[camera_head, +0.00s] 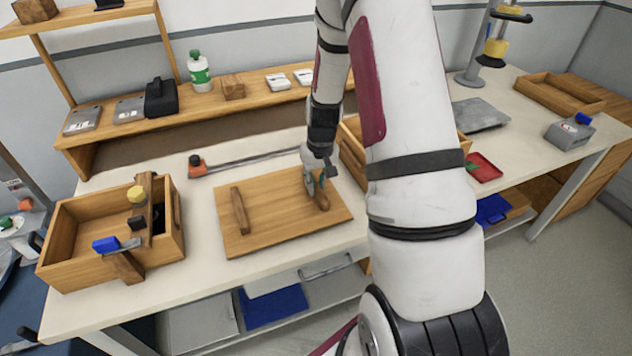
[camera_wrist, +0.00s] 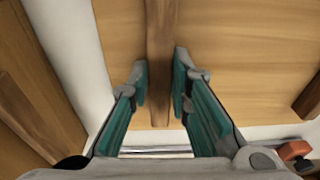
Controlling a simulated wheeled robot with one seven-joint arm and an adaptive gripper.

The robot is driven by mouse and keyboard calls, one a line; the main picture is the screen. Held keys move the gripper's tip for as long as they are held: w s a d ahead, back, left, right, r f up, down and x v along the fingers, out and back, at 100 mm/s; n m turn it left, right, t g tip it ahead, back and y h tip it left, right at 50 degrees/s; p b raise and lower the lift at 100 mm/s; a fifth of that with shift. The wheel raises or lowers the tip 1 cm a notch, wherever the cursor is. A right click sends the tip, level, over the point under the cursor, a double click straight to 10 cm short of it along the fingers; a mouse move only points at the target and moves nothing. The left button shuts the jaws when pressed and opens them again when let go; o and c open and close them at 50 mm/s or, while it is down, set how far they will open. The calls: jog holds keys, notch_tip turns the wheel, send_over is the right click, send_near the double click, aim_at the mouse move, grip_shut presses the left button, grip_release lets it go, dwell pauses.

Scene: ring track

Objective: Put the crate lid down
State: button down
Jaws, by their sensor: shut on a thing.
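The crate lid (camera_head: 270,222) is a flat wooden board with two raised wooden bars. It is level at the middle of the worktable; I cannot tell whether it touches the tabletop. My gripper (camera_head: 318,184) is over the lid's right bar and shut on it. In the wrist view my gripper (camera_wrist: 160,80) has its green-padded fingers on either side of the bar, and the lid's board (camera_wrist: 240,70) spreads beneath. My fingers hide part of the bar in the head view.
An open wooden crate (camera_head: 62,232) holding tools stands left of the lid. Another wooden crate (camera_head: 352,160) is right of it, partly behind my arm. A long clamp with an orange end (camera_head: 197,166) lies behind the lid. A shelf (camera_head: 140,128) runs along the back.

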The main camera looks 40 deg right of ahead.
jog(key=shift+f, duration=0.1)
jog(key=c, duration=1.5)
grip_release()
notch_tip(320, 180, up, 12)
jog(key=s, duration=0.1)
jog(key=s+a+r+n+t, duration=0.1)
jog(key=s+a+r, duration=0.5)
jog(key=a+r, duration=0.6)
jog(key=s+a+r, duration=0.2)
jog(key=s, duration=0.3)
jog(key=s+a+r+n+t, duration=0.1)
jog(key=s+a+r, duration=0.1)
jog(key=s, duration=0.3)
jog(key=s+a+r+n+t, duration=0.1)
jog(key=s+a+r, duration=0.2)
jog(key=s, duration=0.3)
jog(key=shift+a+r, duration=0.1)
jog(key=shift+a, duration=0.25)
